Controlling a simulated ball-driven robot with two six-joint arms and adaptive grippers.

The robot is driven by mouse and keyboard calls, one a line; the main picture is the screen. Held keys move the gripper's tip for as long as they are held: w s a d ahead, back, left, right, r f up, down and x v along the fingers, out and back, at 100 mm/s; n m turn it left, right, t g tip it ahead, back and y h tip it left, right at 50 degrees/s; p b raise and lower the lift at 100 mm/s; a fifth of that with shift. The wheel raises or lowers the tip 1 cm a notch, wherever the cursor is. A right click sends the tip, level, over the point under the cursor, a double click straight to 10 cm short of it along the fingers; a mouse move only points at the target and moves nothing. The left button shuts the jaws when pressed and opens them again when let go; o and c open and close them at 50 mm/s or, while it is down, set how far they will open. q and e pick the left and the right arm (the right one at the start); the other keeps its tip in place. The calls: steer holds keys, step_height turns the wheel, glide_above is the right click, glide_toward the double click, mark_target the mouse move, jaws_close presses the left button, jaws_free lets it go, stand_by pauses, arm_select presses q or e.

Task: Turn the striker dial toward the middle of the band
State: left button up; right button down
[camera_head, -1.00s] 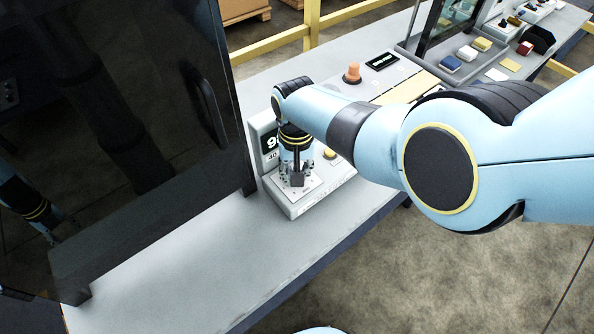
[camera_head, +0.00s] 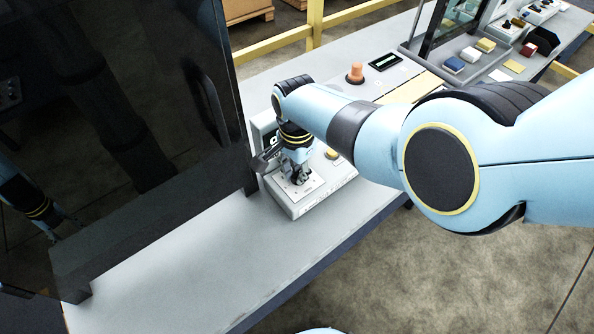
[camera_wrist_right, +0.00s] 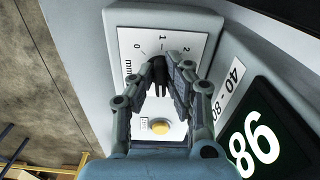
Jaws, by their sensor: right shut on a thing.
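The striker dial is a black knob (camera_wrist_right: 157,72) on a white plate marked 0, 1, 2 and mm in the right wrist view. My right gripper (camera_wrist_right: 163,86) is shut on it, a finger on each side; its pointer is hard to read. In the head view my right gripper (camera_head: 297,177) reaches down onto the grey dial box (camera_head: 318,198) and hides the dial. My left gripper is not in view.
A large dark glossy panel with a handle (camera_head: 210,108) stands close left of the box. A yellow button (camera_wrist_right: 159,127) is near the fingers. The bench front (camera_head: 190,270) is clear.

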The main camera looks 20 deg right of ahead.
steer(key=shift+w+m, duration=0.15)
steer(key=shift+m, duration=0.45)
steer(key=c, duration=1.4)
jaws_free()
steer(key=shift+o, duration=0.2)
